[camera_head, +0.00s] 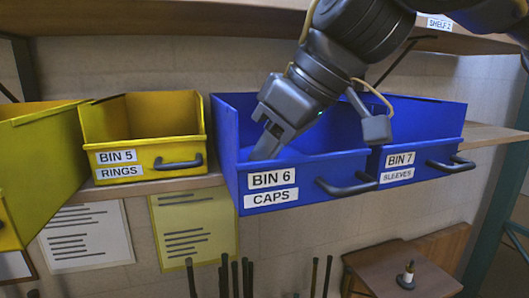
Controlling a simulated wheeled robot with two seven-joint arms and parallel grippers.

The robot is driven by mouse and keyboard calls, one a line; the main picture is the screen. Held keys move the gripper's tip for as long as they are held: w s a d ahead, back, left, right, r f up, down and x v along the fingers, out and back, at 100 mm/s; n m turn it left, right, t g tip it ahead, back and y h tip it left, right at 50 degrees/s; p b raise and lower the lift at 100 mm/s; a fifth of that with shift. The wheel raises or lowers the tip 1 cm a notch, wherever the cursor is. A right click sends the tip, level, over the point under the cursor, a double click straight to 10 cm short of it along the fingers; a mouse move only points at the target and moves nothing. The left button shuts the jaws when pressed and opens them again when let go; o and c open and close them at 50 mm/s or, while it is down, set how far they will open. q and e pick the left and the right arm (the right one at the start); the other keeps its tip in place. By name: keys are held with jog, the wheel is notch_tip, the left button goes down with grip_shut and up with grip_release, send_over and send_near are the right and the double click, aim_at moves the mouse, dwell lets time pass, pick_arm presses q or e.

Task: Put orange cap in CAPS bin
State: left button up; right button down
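The blue CAPS bin (226,135), labelled BIN 6, stands on the shelf in the middle of the view. My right gripper (266,144) comes in from the upper right and reaches down inside this bin, near its left front part. The fingertips are low behind the front wall, and I cannot tell whether they are open or shut. No orange cap shows; the bin's floor is hidden by its front wall and my gripper. My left gripper is not in view.
Blue BIN 7 SLEEVES (415,160) stands directly right of the CAPS bin. Yellow BIN 5 RINGS (140,125) is to its left, with another yellow bin (40,165) beyond. An upper shelf (150,47) runs above. A small wooden stand (440,280) is at lower right.

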jog(key=shift+d, duration=0.1)
jog(key=shift+s+f, duration=0.1)
jog(key=shift+s, duration=0.05)
jog(key=shift+f, duration=0.15)
jog(key=c, duration=1.2)
grip_release()
jog(key=shift+o, duration=0.2)
jog(key=shift+r, duration=0.4)
jog(key=v, duration=1.1)
jog(key=shift+r, duration=0.3)
